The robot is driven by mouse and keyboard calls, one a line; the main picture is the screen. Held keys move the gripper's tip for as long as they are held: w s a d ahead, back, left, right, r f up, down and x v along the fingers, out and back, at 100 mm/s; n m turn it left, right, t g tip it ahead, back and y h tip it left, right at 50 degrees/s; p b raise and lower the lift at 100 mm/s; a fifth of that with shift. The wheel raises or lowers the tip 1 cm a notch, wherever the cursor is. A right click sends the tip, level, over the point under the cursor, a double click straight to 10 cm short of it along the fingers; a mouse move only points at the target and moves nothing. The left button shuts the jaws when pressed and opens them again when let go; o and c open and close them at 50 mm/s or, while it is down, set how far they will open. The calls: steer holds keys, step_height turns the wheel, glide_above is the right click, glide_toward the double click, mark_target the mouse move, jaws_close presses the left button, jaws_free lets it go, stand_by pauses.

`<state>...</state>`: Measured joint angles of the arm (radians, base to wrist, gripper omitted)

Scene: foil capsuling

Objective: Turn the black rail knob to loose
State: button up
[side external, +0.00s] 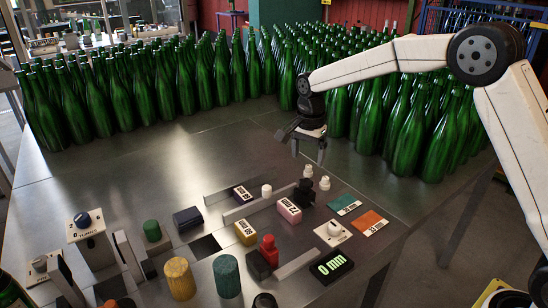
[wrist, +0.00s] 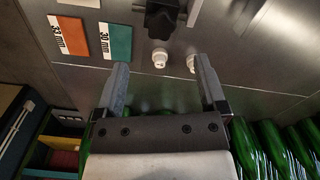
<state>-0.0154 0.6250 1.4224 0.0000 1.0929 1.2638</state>
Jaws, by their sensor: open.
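The black rail knob (side external: 304,190) stands on the metal table beside the pink block. In the wrist view a dark lobed knob (wrist: 162,18), which looks like the same one, shows at the top edge, partly cut off, beyond my fingertips. My gripper (side external: 308,154) is open and empty, pointing down above the table, behind the knob in the side view. In the wrist view its two fingers (wrist: 161,72) are spread apart with the knob ahead of them, touching nothing. The knob's setting cannot be read.
Two small white caps (wrist: 160,58) stand near the knob. Teal (side external: 344,204) and orange (side external: 371,222) cards lie to its right. Metal rails, a pink block (side external: 289,210) and a display reading 0 mm (side external: 332,266) are nearby. Green bottles (side external: 215,75) crowd the back; the left middle table is clear.

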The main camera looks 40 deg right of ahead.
mark_target(306, 182)
steer(key=shift+f, duration=3.9)
jaws_close()
